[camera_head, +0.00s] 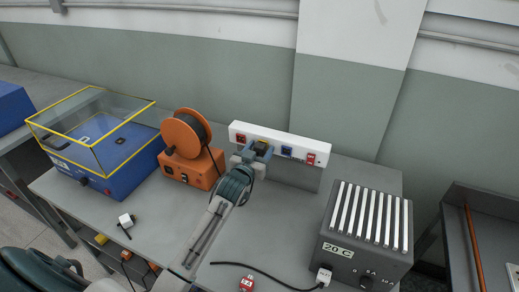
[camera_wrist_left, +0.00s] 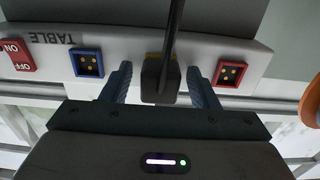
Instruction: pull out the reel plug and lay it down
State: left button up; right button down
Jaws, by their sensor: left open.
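The reel plug (camera_wrist_left: 160,78) is a black plug with a dark cable, seated in the middle, yellow-edged socket of the white power strip (camera_head: 305,146). My left gripper (camera_head: 258,150) is at the strip and hides most of the plug in the head view. In the left wrist view its fingers (camera_wrist_left: 159,85) are open, one on each side of the plug, with visible gaps. The orange cable reel (camera_head: 186,140) stands on the bench left of the strip, its dark cable running down toward the gripper. My right gripper is not in view.
A blue socket (camera_wrist_left: 88,63) and a red socket (camera_wrist_left: 232,73) flank the plug. A blue machine with a clear yellow-edged cover (camera_head: 95,135) stands left, a grey heater box (camera_head: 365,235) right. A white plug (camera_head: 126,220) and a red plug (camera_head: 247,283) lie in front. Bench is bare between reel and white plug.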

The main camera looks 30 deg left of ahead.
aim_at(258, 152)
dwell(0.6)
pick_arm(q)
grip_shut()
jog(key=shift+s, duration=0.1)
jog(key=shift+s+f, duration=0.1)
jog(key=shift+f, duration=0.05)
jog(key=shift+s, duration=0.15)
jog(key=shift+s+r+p, duration=0.2)
jog(key=shift+s+p, duration=0.2)
jog(key=shift+s, duration=0.35)
jog(key=shift+s+f, duration=0.1)
jog(key=shift+s, duration=0.25)
jog(key=shift+s+d, duration=0.15)
jog(key=shift+s, duration=1.4)
